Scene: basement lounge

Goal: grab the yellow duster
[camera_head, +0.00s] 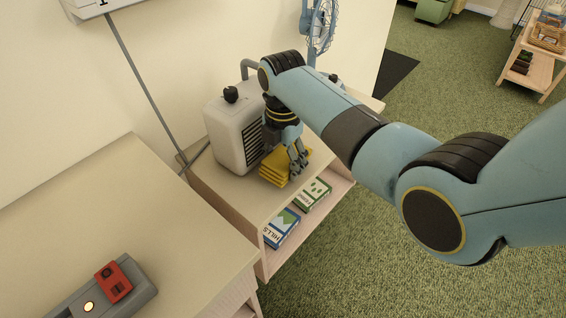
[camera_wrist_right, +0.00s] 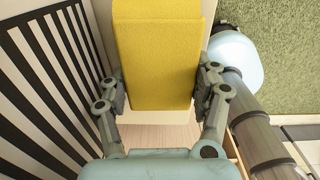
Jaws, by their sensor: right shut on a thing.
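The yellow duster (camera_head: 272,174) is a folded yellow cloth on top of a low light-wood shelf unit (camera_head: 224,182), in front of a white heater-like box. My right gripper (camera_head: 298,166) reaches down onto it from above and partly hides it in the head view. In the right wrist view the duster (camera_wrist_right: 160,55) fills the space between the two fingers of my right gripper (camera_wrist_right: 160,88), which are shut on its sides. I cannot tell whether the duster is lifted off the top. My left gripper is not in view.
The white box (camera_head: 230,130) with a dark grille stands close beside the gripper. A blue fan (camera_head: 320,25) stands behind. Boxes (camera_head: 282,228) lie on the shelf below. A grey device with a red block (camera_head: 113,282) sits on the left counter. Green carpet (camera_head: 420,100) is open at right.

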